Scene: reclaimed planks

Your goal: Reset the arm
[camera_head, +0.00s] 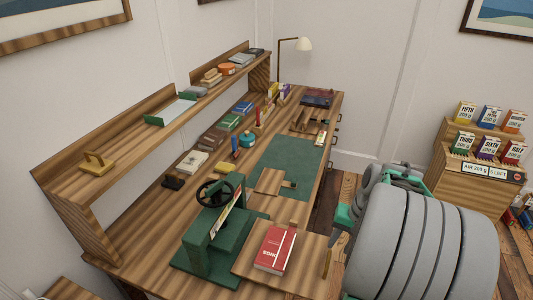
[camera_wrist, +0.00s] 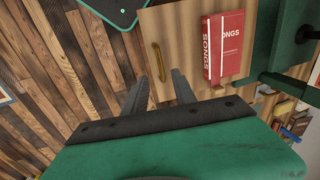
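My gripper (camera_wrist: 159,84) shows in the wrist view with its two dark fingers apart and nothing between them. A brass handle (camera_wrist: 155,60) lies on the wooden board beyond the fingertips, apart from them as far as I can tell. A red songbook (camera_head: 275,250) lies on the wooden board at the near end of the desk. It also shows in the wrist view (camera_wrist: 230,45), right of the fingers.
A green press with a black wheel (camera_head: 205,240) stands beside the red book. A green mat (camera_head: 290,165) covers the middle of the desk (camera_head: 150,235). A long shelf (camera_head: 135,135) runs along the wall.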

